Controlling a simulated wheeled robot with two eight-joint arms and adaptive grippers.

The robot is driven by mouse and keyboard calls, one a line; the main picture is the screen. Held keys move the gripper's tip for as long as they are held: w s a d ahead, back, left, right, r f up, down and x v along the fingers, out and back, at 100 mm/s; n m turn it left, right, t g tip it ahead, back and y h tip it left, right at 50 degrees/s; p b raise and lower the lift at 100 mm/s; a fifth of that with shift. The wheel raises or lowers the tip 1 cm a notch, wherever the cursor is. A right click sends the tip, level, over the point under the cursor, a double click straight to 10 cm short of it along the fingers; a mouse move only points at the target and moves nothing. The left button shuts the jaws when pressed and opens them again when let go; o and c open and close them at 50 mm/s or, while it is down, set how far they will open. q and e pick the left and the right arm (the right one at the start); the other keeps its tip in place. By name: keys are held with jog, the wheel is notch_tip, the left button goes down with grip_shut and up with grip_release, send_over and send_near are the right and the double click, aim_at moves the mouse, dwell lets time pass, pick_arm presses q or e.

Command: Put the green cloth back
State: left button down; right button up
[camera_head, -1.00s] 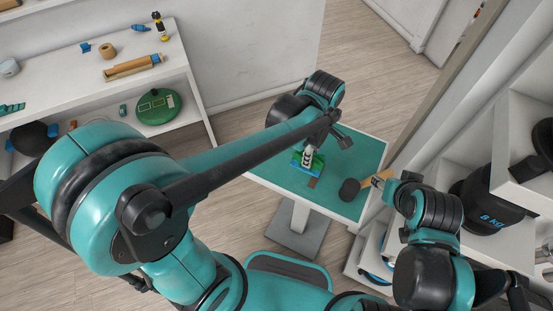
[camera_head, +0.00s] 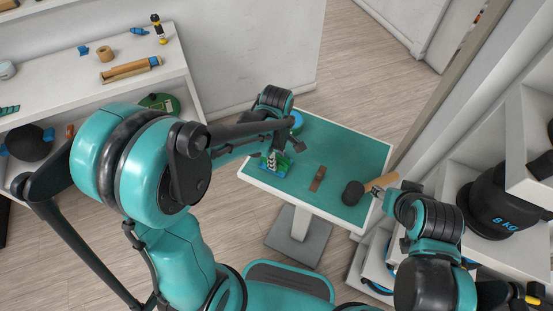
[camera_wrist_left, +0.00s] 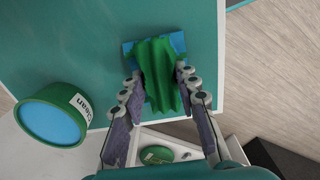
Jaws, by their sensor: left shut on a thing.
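The green cloth (camera_wrist_left: 160,75) is bunched and held between the fingers of my left gripper (camera_wrist_left: 158,88) in the left wrist view. A flat blue piece (camera_wrist_left: 129,48) shows behind the cloth; I cannot tell if it is joined to it. In the head view the green cloth (camera_head: 282,166) is at the left side of the teal-topped table (camera_head: 335,150), below my left gripper (camera_head: 272,157). I cannot tell its height above the top. My right gripper (camera_head: 379,192) is near the wooden handle at the table's right edge; its fingers are too small to read.
A round green container labelled "Clean" (camera_wrist_left: 55,115), blue inside, is left of the cloth in the wrist view. A brown strip (camera_head: 318,179) and a black-headed mallet (camera_head: 353,193) lie on the table. A white shelf (camera_head: 120,85) stands left, a rack with a kettlebell (camera_head: 493,205) right.

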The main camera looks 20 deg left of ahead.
pick_arm(q)
jog(key=c, duration=1.1)
grip_release()
jog(key=shift+f, duration=0.1)
jog(key=shift+c, duration=0.2)
jog(key=shift+f, duration=0.25)
notch_tip(320, 180, up, 7)
jog(key=p, duration=0.2)
jog(key=shift+r+p, duration=0.1)
jog(key=shift+p, duration=0.25)
jog(key=shift+s+a+r, duration=0.1)
jog(key=shift+s+r, duration=0.05)
jog(key=shift+r, duration=0.5)
jog(key=s+a+r+m+t, duration=0.25)
jog(key=s+m+t, duration=0.2)
jog(key=m, duration=0.35)
jog(key=s+a+r+m+t, duration=0.25)
jog(key=s+r+m, duration=0.2)
jog(key=m, duration=0.25)
jog(key=shift+m, duration=0.3)
jog(key=f+b, duration=0.4)
jog(key=f, duration=0.1)
jog(key=shift+d+f+b, duration=0.2)
jog(key=shift+d+b, duration=0.05)
jog(key=shift+b, duration=0.15)
